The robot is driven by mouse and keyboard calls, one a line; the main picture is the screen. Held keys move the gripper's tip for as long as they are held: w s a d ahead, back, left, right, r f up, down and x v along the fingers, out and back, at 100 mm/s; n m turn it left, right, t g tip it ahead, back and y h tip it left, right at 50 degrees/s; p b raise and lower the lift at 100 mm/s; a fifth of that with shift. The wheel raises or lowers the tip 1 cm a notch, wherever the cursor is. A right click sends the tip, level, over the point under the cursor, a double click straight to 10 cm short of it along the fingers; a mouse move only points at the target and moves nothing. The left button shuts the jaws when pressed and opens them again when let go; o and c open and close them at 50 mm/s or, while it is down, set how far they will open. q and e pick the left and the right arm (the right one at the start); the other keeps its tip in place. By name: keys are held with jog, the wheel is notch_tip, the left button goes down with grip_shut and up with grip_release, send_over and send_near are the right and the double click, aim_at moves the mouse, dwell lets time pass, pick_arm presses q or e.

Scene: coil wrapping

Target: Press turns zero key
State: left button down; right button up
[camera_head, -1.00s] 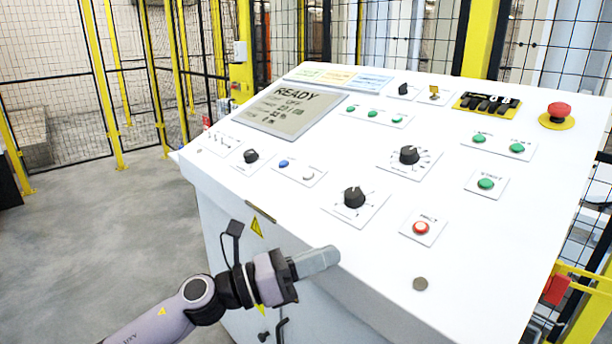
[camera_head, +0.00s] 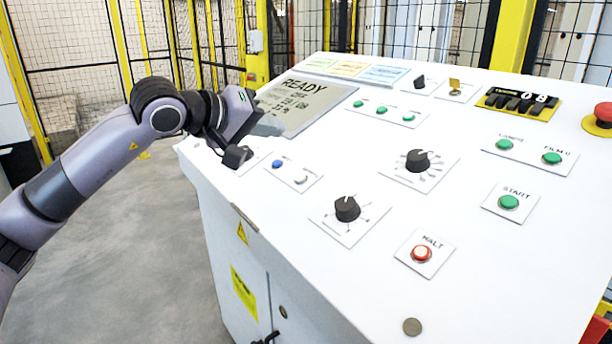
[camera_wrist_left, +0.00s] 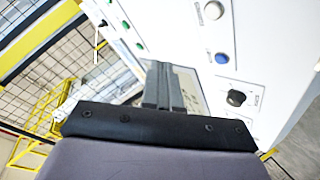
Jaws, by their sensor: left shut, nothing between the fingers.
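The control panel (camera_head: 375,180) slopes in front of me. A blue button (camera_head: 277,164) and a white button (camera_head: 301,180) share a plate on its left part; the wrist view shows the blue button (camera_wrist_left: 222,57) and the white button (camera_wrist_left: 213,10) too. Their labels are too small to read, so I cannot tell which key is the turns zero key. My left gripper (camera_head: 266,125) is shut and empty, over the panel's left side by the READY screen (camera_head: 303,105). Its fingers (camera_wrist_left: 165,88) show in the wrist view, apart from both buttons. My right gripper is out of view.
A black knob (camera_wrist_left: 235,98) lies near the blue button. Two larger knobs (camera_head: 347,208) (camera_head: 417,161), a red HALT button (camera_head: 421,253), a green START button (camera_head: 508,202) and a counter (camera_head: 518,102) are farther right. Yellow-framed mesh fencing stands behind.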

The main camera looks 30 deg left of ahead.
aim_at(301, 179)
pick_arm(q)
jog(key=shift+a, duration=0.1)
jog(key=w+f+b, duration=0.1)
jog(key=f, duration=0.1)
jog(key=f+b, duration=0.1)
jog(key=f, duration=0.1)
jog(key=w+d+f+b, duration=0.1)
jog(key=f, duration=0.2)
jog(key=shift+w+d+b, duration=0.1)
jog(key=shift+w+b, duration=0.25)
jog(key=shift+b, duration=0.05)
jog(key=shift+w+d+f+b, duration=0.1)
jog(key=shift+w+f+b, duration=0.2)
jog(key=shift+f, duration=0.2)
dwell(0.7)
jog(key=shift+f, duration=0.1)
dwell(0.8)
jog(key=shift+w+d+f+b, duration=0.1)
jog(key=shift+w+f+b, duration=0.05)
jog(key=shift+f+b, duration=0.15)
